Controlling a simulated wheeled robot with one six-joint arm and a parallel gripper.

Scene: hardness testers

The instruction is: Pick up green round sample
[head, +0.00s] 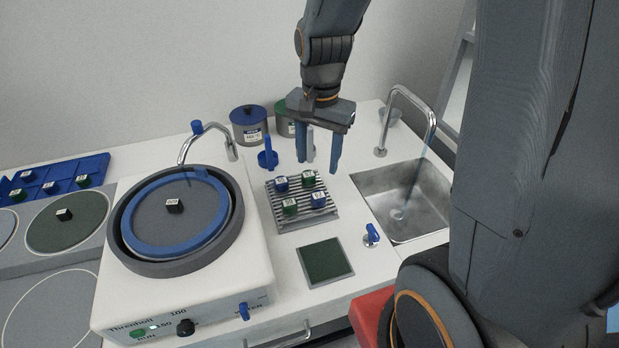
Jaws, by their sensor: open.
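A grey ribbed rack (309,222) on the white worktop holds small samples with white labels. A green sample (308,178) is at its back right and another green sample (290,208) at its front left. Blue samples sit at its back left (281,184) and front right (319,200). They are too small to tell surely which are round. My gripper (319,166) is open with two blue fingers pointing down. It hangs near the back edge of the rack, and nothing shows between the fingers. Its height above the worktop is hard to tell.
A polishing machine (270,272) with a round basin stands left of the rack. A sink (375,190) with a curved tap is at the right. A green square pad (326,262) lies in front. Jars (250,126) stand behind. A blue tray (97,165) is at far left.

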